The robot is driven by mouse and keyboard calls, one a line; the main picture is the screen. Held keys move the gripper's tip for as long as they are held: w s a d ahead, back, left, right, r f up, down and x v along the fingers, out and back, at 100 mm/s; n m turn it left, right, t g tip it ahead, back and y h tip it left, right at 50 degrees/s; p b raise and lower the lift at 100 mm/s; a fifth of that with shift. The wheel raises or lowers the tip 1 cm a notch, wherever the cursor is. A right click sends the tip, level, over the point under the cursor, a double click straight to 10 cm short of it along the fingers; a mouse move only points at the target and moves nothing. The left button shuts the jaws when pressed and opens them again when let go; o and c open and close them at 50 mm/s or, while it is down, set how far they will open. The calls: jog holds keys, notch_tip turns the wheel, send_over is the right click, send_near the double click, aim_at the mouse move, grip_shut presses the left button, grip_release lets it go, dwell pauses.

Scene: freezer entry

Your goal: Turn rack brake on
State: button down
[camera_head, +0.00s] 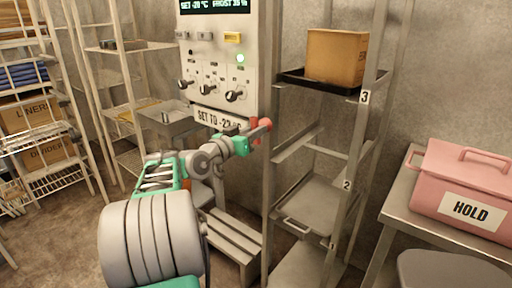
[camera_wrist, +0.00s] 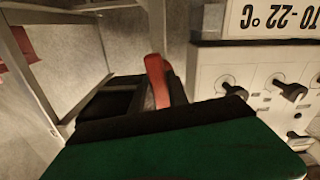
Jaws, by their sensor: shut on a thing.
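The rack (camera_head: 268,190) is a tall metal frame with shelves numbered 3, 2 and 1. A red brake lever (camera_head: 262,126) sticks out at the rack's left front post. My gripper (camera_head: 252,136) reaches it from the left and is shut on it. In the wrist view the red lever (camera_wrist: 157,72) rises between the dark fingers of my gripper (camera_wrist: 140,98). The lever's lower part and its mount are hidden by the fingers and the green gripper body.
A control panel (camera_head: 217,50) with black knobs and a green light hangs just behind my arm. A brown box (camera_head: 336,57) stands on the rack's upper shelf. A pink HOLD cooler (camera_head: 460,178) rests on a table at right. Wire shelving (camera_head: 60,182) stands at left.

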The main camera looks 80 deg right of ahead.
jog(key=shift+s+f+m+b, duration=0.15)
jog(key=shift+m+b, duration=0.85)
jog(key=shift+b, duration=0.5)
jog(key=c, duration=1.3)
grip_release()
jog(key=v, duration=0.8)
jog(key=shift+d, duration=0.1)
